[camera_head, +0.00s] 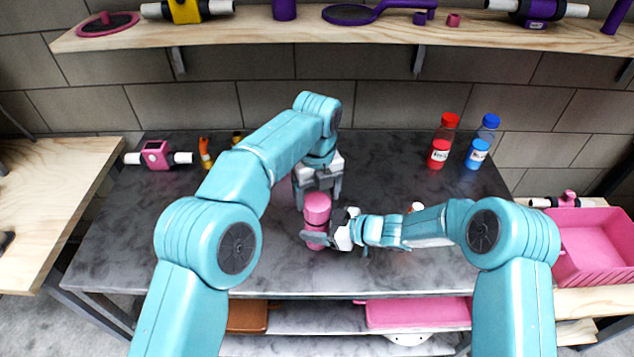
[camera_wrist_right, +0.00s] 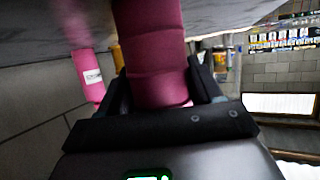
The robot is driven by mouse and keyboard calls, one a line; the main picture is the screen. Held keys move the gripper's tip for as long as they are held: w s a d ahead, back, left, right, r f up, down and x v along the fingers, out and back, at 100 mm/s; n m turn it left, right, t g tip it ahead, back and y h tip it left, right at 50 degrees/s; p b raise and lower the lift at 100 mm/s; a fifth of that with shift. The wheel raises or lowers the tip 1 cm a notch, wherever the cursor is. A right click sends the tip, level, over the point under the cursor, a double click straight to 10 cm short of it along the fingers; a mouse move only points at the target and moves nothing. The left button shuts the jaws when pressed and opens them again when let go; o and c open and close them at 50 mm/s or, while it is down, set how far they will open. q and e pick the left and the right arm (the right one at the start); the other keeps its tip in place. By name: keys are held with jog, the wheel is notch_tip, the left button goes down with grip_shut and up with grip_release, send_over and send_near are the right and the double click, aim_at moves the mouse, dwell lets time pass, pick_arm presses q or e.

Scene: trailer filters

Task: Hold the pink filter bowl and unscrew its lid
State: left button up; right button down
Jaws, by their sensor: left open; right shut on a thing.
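The pink filter bowl (camera_head: 316,240) stands upright near the middle of the dark table, with its pink lid (camera_head: 317,206) on top. My right gripper (camera_head: 322,238) is shut on the bowl's lower part from the right. In the right wrist view the pink cylinder (camera_wrist_right: 150,45) sits between the two dark fingers of that gripper (camera_wrist_right: 165,95). My left gripper (camera_head: 318,200) points down from above at the lid, its jaws open. Its fingertips are close to the lid; whether they touch it I cannot tell. The left gripper is not visible in the wrist view.
A pink filter housing (camera_head: 156,155) with white pipe ends lies at the table's back left. Red (camera_head: 442,142) and blue (camera_head: 481,142) bottles stand at the back right. A pink bin (camera_head: 594,247) is at the right. A wooden shelf (camera_head: 385,30) runs above the back. The table's front left is clear.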

aim_at(317, 201)
pick_arm(q)
jog(key=shift+f, duration=2.2)
jog(key=c, duration=0.9)
jog(key=n, duration=1.3)
jog(key=shift+n, duration=0.4)
jog(key=n, duration=0.3)
jog(key=shift+r, duration=0.1)
jog(key=o, duration=1.2)
